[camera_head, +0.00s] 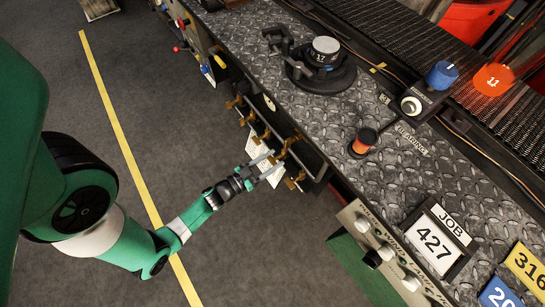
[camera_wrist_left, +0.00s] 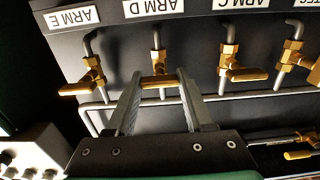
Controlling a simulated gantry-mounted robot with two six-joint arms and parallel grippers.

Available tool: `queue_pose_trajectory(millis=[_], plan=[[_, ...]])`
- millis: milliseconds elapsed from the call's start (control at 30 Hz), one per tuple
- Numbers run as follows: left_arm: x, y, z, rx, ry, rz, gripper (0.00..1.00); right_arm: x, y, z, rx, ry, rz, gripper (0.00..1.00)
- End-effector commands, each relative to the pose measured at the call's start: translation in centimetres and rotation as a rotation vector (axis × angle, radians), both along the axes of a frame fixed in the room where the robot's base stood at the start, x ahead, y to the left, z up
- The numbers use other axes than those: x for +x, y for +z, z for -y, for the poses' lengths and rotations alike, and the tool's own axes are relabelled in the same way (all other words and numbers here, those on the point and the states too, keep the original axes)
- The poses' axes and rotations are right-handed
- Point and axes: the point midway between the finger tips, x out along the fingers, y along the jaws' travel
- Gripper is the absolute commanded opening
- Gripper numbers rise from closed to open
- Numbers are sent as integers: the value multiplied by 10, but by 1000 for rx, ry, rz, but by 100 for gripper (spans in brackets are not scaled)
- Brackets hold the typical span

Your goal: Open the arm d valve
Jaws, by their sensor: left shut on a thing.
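The arm D valve (camera_wrist_left: 158,62) is a brass valve on a grey pipe under the upside-down "ARM D" label (camera_wrist_left: 153,8) in the left wrist view. It also shows at the bench edge in the head view (camera_head: 284,150). Its brass handle (camera_wrist_left: 160,81) lies sideways across the pipe. My left gripper (camera_wrist_left: 158,78) is shut on this handle, with one finger at each end of it. In the head view, my left gripper (camera_head: 270,166) reaches the row of valves from the lower left. My right gripper is not in view.
Beside it are the arm E valve (camera_wrist_left: 92,74) and arm C valve (camera_wrist_left: 229,66), both with sideways handles. A grey pipe (camera_wrist_left: 265,94) runs below. A knob panel (camera_head: 380,250) stands nearby. The floor (camera_head: 90,105) beside the bench is clear.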

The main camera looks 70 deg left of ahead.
Motion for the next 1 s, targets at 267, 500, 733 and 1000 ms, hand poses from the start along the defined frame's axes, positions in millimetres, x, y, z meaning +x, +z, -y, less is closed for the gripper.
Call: queue_pose_trajectory(millis=[267, 500, 733, 1000], plan=[[0, 0, 0, 0, 0, 1, 0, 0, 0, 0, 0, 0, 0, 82], [0, 1, 0, -27, 0, 9, 0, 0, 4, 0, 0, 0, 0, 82], [0, 3, -1, -131, 0, 43, 0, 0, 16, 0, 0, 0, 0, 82], [0, 3, -2, -345, 0, 117, 0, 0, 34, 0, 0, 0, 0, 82]])
